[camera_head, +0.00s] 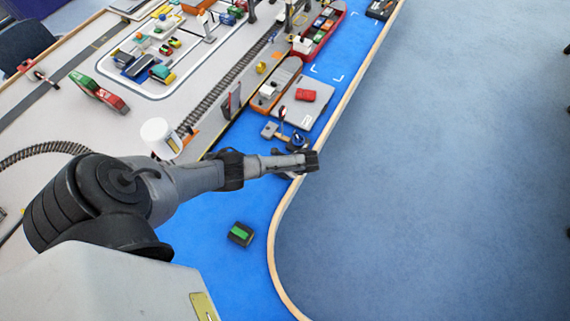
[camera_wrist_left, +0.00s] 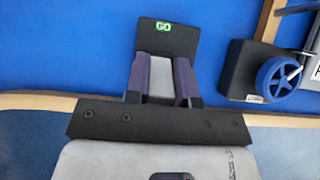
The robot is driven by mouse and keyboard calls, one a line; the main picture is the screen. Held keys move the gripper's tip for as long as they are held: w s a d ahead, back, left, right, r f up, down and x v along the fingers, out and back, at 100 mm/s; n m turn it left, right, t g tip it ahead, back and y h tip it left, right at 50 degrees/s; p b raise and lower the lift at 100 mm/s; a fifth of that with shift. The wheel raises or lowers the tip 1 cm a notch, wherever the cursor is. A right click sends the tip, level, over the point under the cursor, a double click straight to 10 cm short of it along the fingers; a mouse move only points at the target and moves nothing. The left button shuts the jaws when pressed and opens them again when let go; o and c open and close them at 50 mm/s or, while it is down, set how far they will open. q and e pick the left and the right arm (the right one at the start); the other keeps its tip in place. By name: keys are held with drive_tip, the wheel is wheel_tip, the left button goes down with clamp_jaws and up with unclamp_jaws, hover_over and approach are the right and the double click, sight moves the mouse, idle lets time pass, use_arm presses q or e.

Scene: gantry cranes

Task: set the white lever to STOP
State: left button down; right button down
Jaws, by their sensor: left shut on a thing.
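In the left wrist view, a black panel (camera_wrist_left: 168,40) with a lit green GO sign (camera_wrist_left: 162,28) stands just beyond my left gripper (camera_wrist_left: 160,72). The gripper's two purple fingers are shut on a pale piece (camera_wrist_left: 160,91), which looks like the white lever. Most of the lever is hidden between the fingers, and no STOP marking shows. In the head view my left gripper (camera_head: 308,161) reaches over the blue table near its wooden edge, and the lever and panel cannot be made out behind it. My right gripper is not in view.
A black box with a blue wheel (camera_wrist_left: 275,76) stands close right of the panel. A dark box with a green face (camera_head: 241,234) sits on the blue surface. A white cup (camera_head: 160,137), ships (camera_head: 275,85) and rail track (camera_head: 215,95) lie beyond my arm. Open floor (camera_head: 450,180) is at right.

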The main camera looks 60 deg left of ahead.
use_arm(q)
drive_tip(key=c, duration=1)
unclamp_jaws()
drive_tip(key=shift+c, duration=0.2)
drive_tip(key=shift+o, duration=0.4)
drive_tip(key=shift+w+d+r, duration=0.15)
drive_tip(key=shift+d+r, duration=0.1)
drive_tip(key=shift+r, duration=0.2)
drive_tip(key=p+v, duration=0.2)
drive_tip(key=v, duration=1)
drive_tip(key=shift+w+d+r, duration=0.2)
drive_tip(key=shift+d+r, duration=0.05)
drive_tip(key=shift+r, duration=0.05)
